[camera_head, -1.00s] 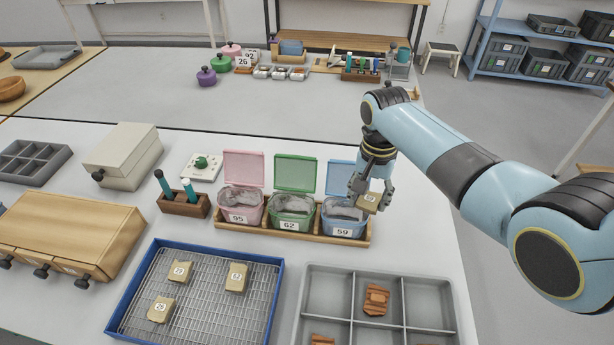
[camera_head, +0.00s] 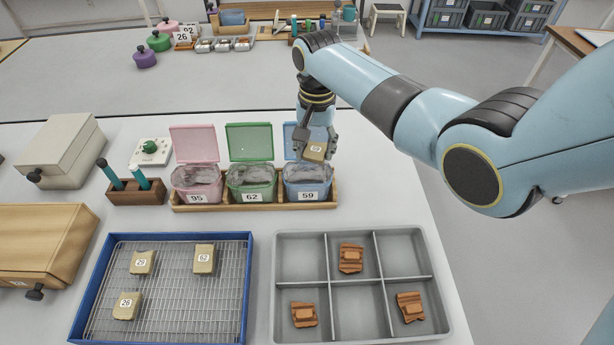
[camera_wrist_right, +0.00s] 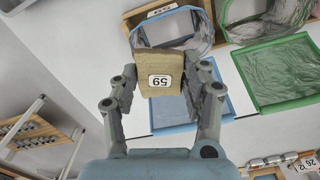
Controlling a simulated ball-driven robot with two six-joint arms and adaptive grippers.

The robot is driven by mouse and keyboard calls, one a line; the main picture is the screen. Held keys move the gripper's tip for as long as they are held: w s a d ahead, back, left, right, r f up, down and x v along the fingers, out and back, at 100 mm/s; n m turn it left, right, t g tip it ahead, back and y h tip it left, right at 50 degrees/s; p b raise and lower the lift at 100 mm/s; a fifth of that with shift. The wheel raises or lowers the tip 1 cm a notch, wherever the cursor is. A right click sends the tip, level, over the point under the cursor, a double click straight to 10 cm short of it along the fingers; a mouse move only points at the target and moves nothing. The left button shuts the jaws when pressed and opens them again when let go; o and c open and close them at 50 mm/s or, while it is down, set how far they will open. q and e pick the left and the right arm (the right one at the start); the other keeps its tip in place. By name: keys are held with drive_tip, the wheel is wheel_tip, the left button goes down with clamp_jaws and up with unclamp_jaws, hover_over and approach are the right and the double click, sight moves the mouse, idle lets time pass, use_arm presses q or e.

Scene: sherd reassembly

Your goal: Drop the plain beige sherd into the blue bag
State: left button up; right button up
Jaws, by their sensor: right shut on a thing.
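A plain beige sherd (camera_head: 316,150) with a label is held in my right gripper (camera_head: 318,144). In the right wrist view the sherd (camera_wrist_right: 161,72) reads 59 and sits between the two fingers of the right gripper (camera_wrist_right: 163,90), which is shut on it. The blue bag (camera_head: 308,182), labelled 59, stands open at the right end of a wooden rack, its blue lid raised behind. The sherd is above the bag's back right part in the head view. In the right wrist view the blue bag (camera_wrist_right: 198,38) opens just beyond the sherd, partly hidden by it. My left gripper is not in view.
A pink bag (camera_head: 197,184) and a green bag (camera_head: 250,183) share the wooden rack (camera_head: 222,206). A blue-rimmed wire tray (camera_head: 246,290) holds 3 beige sherds. A grey divided tray (camera_head: 438,270) holds 3 reddish sherds. A holder with teal-handled tools (camera_head: 135,192) stands left.

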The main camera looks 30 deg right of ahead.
drive_tip(key=o, duration=1.2)
drive_tip(key=shift+r, duration=0.1)
wheel_tip(320, 180, up, 12)
drive_tip(key=shift+f, duration=0.1)
